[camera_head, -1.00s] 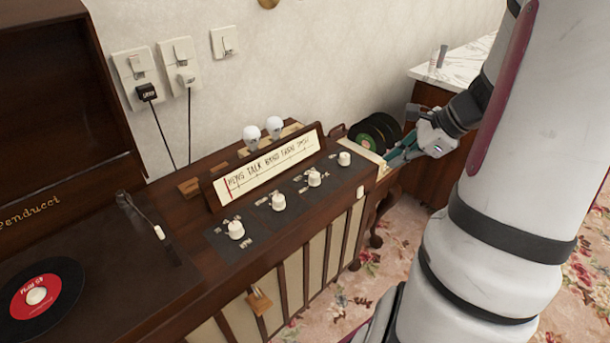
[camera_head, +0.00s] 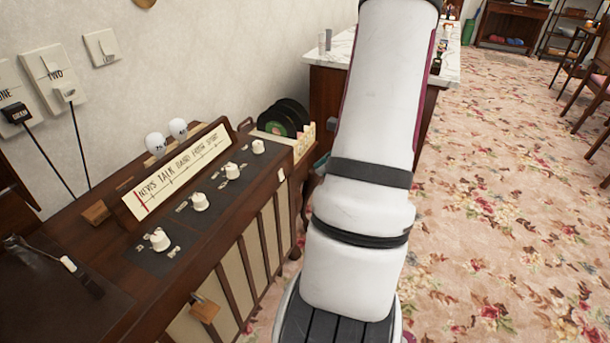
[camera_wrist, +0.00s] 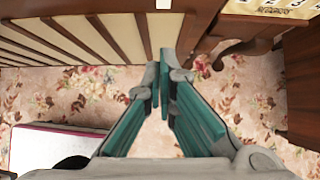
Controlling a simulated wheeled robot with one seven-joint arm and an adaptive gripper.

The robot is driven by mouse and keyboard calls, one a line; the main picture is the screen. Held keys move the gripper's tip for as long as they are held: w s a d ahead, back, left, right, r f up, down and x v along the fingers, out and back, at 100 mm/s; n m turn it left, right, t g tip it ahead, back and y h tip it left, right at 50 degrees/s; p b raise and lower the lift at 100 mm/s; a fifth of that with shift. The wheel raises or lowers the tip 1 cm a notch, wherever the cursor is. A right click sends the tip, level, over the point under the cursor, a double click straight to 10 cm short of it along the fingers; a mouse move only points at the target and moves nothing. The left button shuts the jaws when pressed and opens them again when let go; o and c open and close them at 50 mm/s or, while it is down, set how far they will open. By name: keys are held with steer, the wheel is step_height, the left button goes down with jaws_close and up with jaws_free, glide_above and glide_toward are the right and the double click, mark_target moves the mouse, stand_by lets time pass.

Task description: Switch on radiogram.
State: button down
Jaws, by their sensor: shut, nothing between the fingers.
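The radiogram (camera_head: 112,262) is a long dark wooden cabinet along the wall, at the left in the head view. Its tuning dial (camera_head: 180,170) is a tilted pale strip, with a row of several white knobs (camera_head: 200,202) in front. A small white piece (camera_head: 281,175) sits on its front top edge near the right end. The slatted front (camera_wrist: 85,38) fills the upper left of the wrist view. My gripper (camera_wrist: 164,72) is shut and empty in front of and below that top edge, above the carpet. In the head view my arm hides most of it.
Wall sockets (camera_head: 52,82) with black cables are above the radiogram. Two white bulbs (camera_head: 155,143) stand behind the dial. Records (camera_head: 283,118) stand beyond its right end, near a marble-topped cabinet (camera_head: 440,62). The floral carpet (camera_head: 500,200) is open at the right.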

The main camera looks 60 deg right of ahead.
mark_target(281, 175)
steer(key=w+r+b+x, duration=0.1)
steer(key=w+b+x, duration=0.1)
steer(key=x, duration=1)
steer(key=shift+w+r+b, duration=0.15)
steer(key=shift+r+b, duration=0.1)
steer(key=shift+b, duration=0.65)
steer(key=shift+w+f, duration=0.15)
steer(key=shift+w, duration=0.15)
